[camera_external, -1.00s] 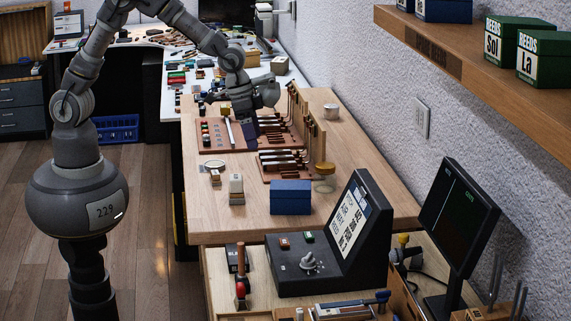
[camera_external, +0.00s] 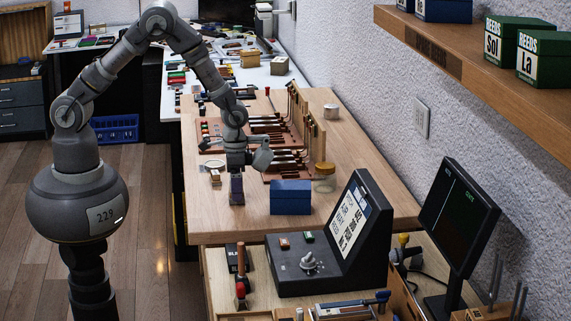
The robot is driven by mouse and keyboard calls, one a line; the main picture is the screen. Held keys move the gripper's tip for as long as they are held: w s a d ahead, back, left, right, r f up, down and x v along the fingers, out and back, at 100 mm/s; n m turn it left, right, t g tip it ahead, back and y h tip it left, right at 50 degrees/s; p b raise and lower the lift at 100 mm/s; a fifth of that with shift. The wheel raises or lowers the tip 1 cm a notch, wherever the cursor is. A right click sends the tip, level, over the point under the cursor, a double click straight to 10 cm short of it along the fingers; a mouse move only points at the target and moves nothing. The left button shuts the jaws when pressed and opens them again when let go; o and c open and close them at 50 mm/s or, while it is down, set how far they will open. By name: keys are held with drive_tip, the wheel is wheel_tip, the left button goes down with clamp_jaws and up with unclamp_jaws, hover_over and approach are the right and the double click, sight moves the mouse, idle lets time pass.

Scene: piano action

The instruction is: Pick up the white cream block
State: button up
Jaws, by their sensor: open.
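My gripper (camera_external: 237,190) points straight down over the front left part of the wooden bench (camera_external: 330,222), just left of a blue box (camera_external: 291,197). It is open. Its dark fingers cover the spot where the white cream block stood in the earlier view. The block is now hidden behind or between the fingers, and I cannot tell which. I cannot see whether the fingers touch it.
A round brass-topped jar (camera_external: 325,176) stands behind the blue box. Reddish boards with piano-action parts (camera_external: 285,160) lie behind my gripper. A small white-and-brown piece (camera_external: 215,176) lies left. A console (camera_external: 312,262) stands in front.

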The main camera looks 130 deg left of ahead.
drive_tip(key=c, duration=1.2)
drive_tip(key=shift+r, duration=0.1)
